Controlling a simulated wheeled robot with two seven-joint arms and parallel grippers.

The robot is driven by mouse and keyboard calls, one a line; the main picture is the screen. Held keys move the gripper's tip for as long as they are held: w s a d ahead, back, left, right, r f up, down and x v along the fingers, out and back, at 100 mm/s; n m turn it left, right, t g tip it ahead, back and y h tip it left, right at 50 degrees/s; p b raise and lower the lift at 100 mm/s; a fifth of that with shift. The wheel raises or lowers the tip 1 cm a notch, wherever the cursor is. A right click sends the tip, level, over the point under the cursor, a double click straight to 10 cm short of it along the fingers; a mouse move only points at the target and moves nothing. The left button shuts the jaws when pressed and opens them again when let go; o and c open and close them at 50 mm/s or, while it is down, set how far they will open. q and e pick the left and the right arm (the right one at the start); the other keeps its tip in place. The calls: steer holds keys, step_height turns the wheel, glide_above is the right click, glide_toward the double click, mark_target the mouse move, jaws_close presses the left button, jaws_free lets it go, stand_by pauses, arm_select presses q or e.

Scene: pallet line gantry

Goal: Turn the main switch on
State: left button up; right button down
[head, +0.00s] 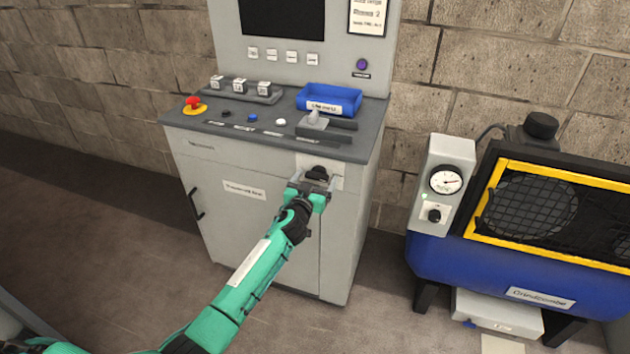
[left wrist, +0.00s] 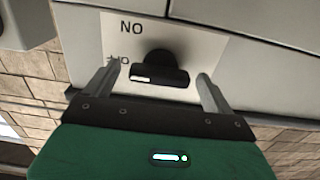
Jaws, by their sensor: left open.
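The main switch is a black rotary knob (left wrist: 160,70) on a white plate (left wrist: 205,48) on the front of the grey console. In the left wrist view its grip bar lies roughly level, with a white mark at the bar's left end. Lettering reading "NO" shows above the knob; a smaller label at its left is partly hidden. In the head view the knob (head: 318,172) shows just beyond my left gripper (head: 309,186). In the left wrist view my left gripper (left wrist: 158,82) is open, one finger on each side of the knob with gaps between. My right gripper is out of view.
A blue machine (head: 450,262) with a gauge box (head: 443,185) stands at the right.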

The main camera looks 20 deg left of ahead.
arm_select(q)
steer(key=c, duration=1)
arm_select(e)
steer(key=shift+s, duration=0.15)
